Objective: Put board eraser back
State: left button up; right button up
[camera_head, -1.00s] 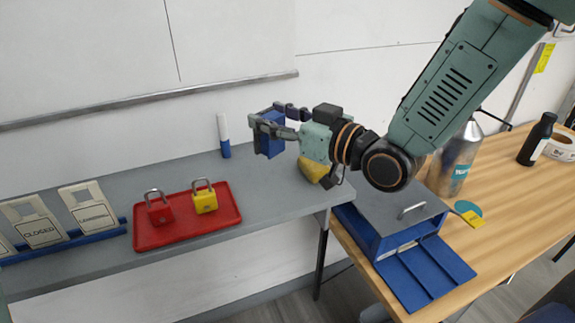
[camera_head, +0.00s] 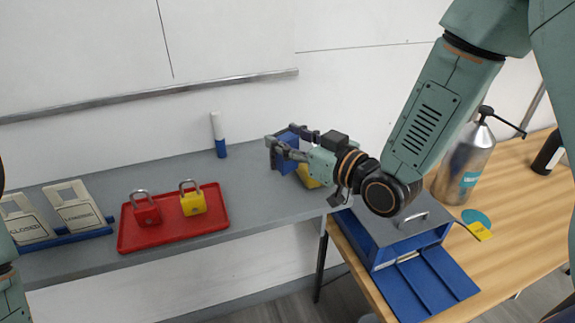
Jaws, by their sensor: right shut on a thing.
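The blue board eraser (camera_head: 285,154) is in the jaws of my right gripper (camera_head: 284,143), in the middle of the head view. The right gripper is shut on it, with its fingers covering part of the block. It appears above the back part of the grey shelf (camera_head: 250,200); I cannot tell the exact gap. A metal rail (camera_head: 150,95) runs along the white wall board to the upper left of the gripper. My left gripper is not in view; only bits of the left arm show at the left edge.
A white-and-blue marker (camera_head: 218,136) stands left of the eraser. A red tray (camera_head: 170,236) holds a red padlock (camera_head: 146,210) and a yellow padlock (camera_head: 193,200). A yellow thing (camera_head: 308,177) is partly hidden behind my gripper. A blue box (camera_head: 411,248) and a steel bottle (camera_head: 466,166) stand on the wooden table.

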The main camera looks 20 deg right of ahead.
aim_at(291, 165)
notch_tip(291, 165, down, 5)
jog(key=shift+a+f+b, duration=0.1)
jog(key=shift+b, duration=0.25)
jog(key=shift+f, duration=0.25)
jog(key=shift+f, duration=0.15)
jog(key=o, duration=0.9)
jog(key=shift+c, duration=0.2)
jog(key=o, duration=0.4)
